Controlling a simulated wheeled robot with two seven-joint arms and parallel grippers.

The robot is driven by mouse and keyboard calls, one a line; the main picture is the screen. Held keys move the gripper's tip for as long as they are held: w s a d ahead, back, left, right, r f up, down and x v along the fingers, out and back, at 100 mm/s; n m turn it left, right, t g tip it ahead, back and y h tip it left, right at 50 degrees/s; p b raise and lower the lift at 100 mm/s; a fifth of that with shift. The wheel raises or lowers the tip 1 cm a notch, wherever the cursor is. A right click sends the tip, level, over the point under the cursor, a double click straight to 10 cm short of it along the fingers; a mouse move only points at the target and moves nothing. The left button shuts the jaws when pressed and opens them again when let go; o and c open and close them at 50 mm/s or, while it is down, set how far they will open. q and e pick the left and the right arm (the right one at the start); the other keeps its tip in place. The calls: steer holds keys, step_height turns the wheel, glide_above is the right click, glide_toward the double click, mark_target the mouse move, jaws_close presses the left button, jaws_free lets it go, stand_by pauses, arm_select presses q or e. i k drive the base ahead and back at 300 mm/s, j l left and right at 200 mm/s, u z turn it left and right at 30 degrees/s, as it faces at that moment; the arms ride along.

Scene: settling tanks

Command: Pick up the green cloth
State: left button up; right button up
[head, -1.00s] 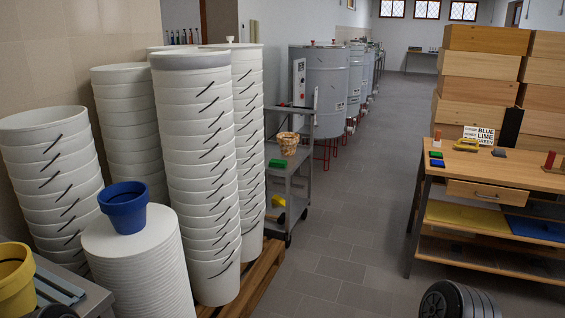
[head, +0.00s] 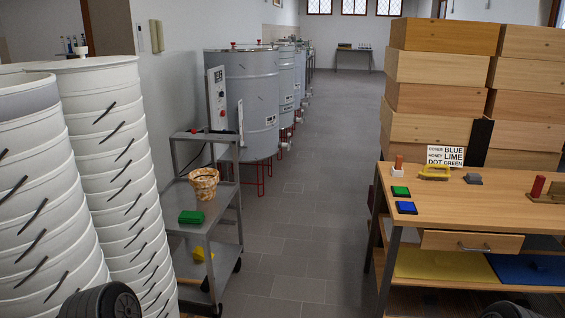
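A small green folded-looking piece (head: 191,217) lies on the middle shelf of a grey trolley (head: 223,235), left of centre in the head view. I cannot tell for certain which green piece is the cloth. Neither of my grippers shows in the head view.
A wicker basket (head: 204,184) shares the trolley shelf; a yellow thing (head: 202,254) lies lower. Tall white bucket stacks (head: 113,150) crowd the left. Stacked wooden boxes (head: 440,70) stand behind the table. The grey floor (head: 305,230) between trolley and table is clear.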

mark_target(186, 217)
steer(key=i+j+z, duration=0.15)
steer(key=i, duration=3.3)
steer(key=l+u, duration=0.1)
steer(key=u, duration=3.4)
